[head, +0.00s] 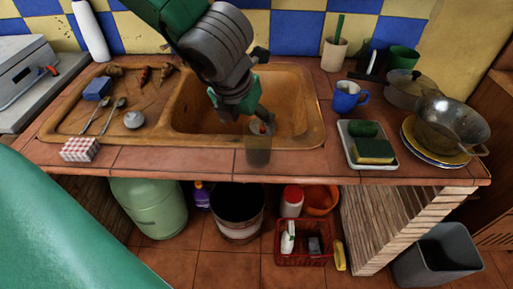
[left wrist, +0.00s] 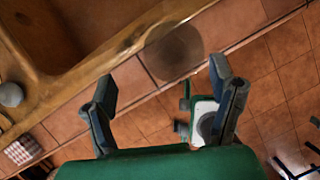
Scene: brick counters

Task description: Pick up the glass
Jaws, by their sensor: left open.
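The glass (head: 258,153) is a dark, see-through tumbler. It stands on the tiled front edge of the counter, just in front of the sink. In the left wrist view the glass (left wrist: 174,50) shows as a dim round shape ahead of the fingers, near the counter edge. My left gripper (head: 244,108) reaches down over the sink, close to the glass and behind it. Its two fingers are apart and nothing is held between them (left wrist: 165,90). I cannot tell whether a finger touches the glass. My right gripper is not in view.
The sink (head: 200,125) lies behind the glass. A tray with sponges (head: 373,150), a blue mug (head: 347,97) and a colander (head: 452,122) stand to the right. The counter front beside the glass is clear.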

